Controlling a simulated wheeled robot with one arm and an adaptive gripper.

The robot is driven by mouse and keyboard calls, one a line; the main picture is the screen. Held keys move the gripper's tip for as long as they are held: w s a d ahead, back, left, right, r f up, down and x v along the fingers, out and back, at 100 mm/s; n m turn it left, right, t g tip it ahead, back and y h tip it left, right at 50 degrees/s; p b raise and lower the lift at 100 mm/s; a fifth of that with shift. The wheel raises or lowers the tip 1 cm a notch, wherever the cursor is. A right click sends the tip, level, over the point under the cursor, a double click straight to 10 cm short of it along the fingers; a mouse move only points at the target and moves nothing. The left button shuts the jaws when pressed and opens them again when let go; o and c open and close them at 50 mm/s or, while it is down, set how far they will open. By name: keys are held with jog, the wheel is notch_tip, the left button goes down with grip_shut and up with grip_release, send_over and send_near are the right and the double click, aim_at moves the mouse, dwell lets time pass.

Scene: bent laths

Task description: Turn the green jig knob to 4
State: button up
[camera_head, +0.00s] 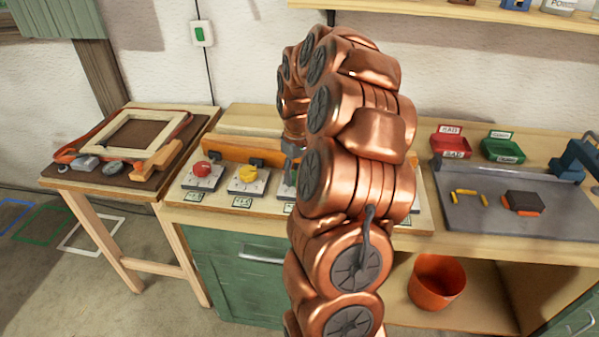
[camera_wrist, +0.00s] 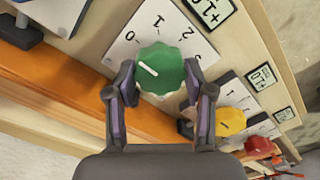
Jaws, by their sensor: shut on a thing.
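The green jig knob (camera_wrist: 160,70) sits on a white dial plate (camera_wrist: 120,50) in the wrist view. The numbers 0, 1, 2 and part of a further one show around it. Its white pointer line points to the left and slightly up, nearest the 0. My gripper (camera_wrist: 159,80) is shut on the green knob, with one finger on each side. In the head view my copper arm hides most of the green knob and the gripper.
A yellow knob (camera_head: 248,174) and a red knob (camera_head: 202,169) stand on their own plates to the left. An orange bar (camera_head: 228,151) runs behind them.

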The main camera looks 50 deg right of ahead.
jog(key=shift+c, duration=0.8)
jog(key=shift+d, duration=0.25)
jog(key=shift+c, duration=0.3)
jog(key=shift+a, duration=0.15)
jog(key=m+b, duration=0.1)
jog(key=b, duration=0.1)
jog(key=m+b, duration=0.2)
jog(key=shift+f, duration=0.35)
jog(key=m+b, duration=0.5)
jog(key=shift+a, duration=0.1)
jog(key=m+b, duration=0.2)
jog(key=m, duration=0.3)
jog(key=shift+r+b, duration=0.15)
jog(key=shift+b, duration=0.15)
jog(key=m+b, duration=0.1)
jog(key=m, duration=0.3)
jog(key=shift+a+m, duration=0.1)
jog(key=shift+m, duration=0.2)
jog(key=m, duration=0.4)
jog(key=shift+r, duration=0.15)
jog(key=m, duration=0.5)
jog(key=shift+r+p, duration=0.1)
jog(key=shift+p, duration=0.25)
jog(key=m+p, duration=0.2)
jog(key=m, duration=0.2)
jog(key=shift+r, duration=0.15)
jog(key=m+p, duration=0.3)
jog(key=m, duration=0.2)
jog(key=shift+w, duration=0.1)
jog(key=shift+m, duration=0.3)
